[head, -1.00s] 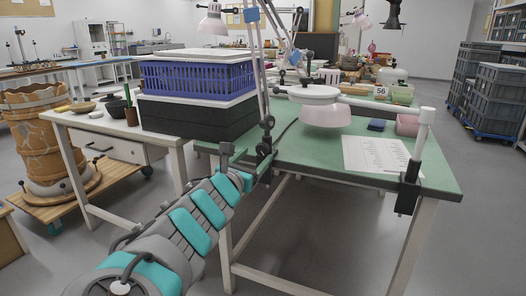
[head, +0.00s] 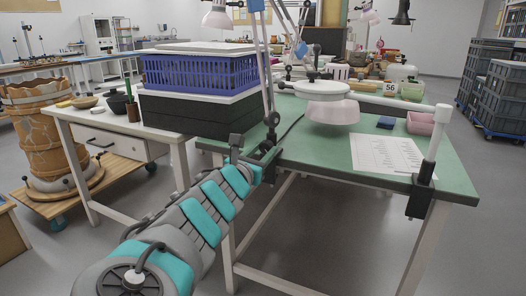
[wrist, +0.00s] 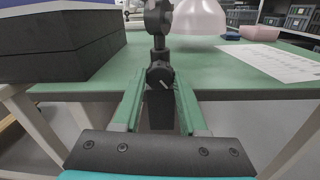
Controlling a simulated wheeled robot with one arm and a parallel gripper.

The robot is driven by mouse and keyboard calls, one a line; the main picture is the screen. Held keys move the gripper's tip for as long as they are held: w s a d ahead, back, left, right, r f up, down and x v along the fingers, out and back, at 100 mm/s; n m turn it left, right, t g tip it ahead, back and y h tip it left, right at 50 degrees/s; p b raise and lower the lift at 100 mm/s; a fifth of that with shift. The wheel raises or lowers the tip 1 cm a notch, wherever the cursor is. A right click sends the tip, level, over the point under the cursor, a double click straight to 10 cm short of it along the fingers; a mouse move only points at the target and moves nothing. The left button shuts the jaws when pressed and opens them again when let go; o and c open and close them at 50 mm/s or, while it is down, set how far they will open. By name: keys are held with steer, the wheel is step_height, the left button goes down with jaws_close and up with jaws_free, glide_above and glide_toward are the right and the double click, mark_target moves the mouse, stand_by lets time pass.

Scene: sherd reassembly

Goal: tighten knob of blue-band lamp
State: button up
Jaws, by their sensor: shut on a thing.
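The lamp with the blue band (head: 256,5) stands at the near edge of the green table, its thin arms rising out of the top of the head view. Its dark clamp and joint (head: 270,135) sit at the table edge; the joint also shows in the wrist view (wrist: 158,22). The dark round knob (wrist: 160,75), with a pale mark on its face, is between the green fingers of my gripper (wrist: 160,100). My gripper is shut on it, close below the table top. In the head view my arm and the clamp partly hide the grip.
The green table (head: 310,155) carries a pale pink shade (head: 333,110), a paper sheet (head: 388,154) and a white post (head: 436,130) clamped at the right corner. Black boxes (head: 190,115) under a blue crate (head: 200,73) stand close left of the lamp. Floor is clear in front.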

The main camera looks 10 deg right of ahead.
jaws_close()
steer(key=shift+f+m+b, duration=0.25)
steer(key=shift+m+b, duration=0.6)
steer(key=shift+m, duration=0.05)
steer(key=shift+r+m, duration=0.2)
steer(key=shift+m, duration=0.5)
steer(key=o, duration=0.9)
jaws_free()
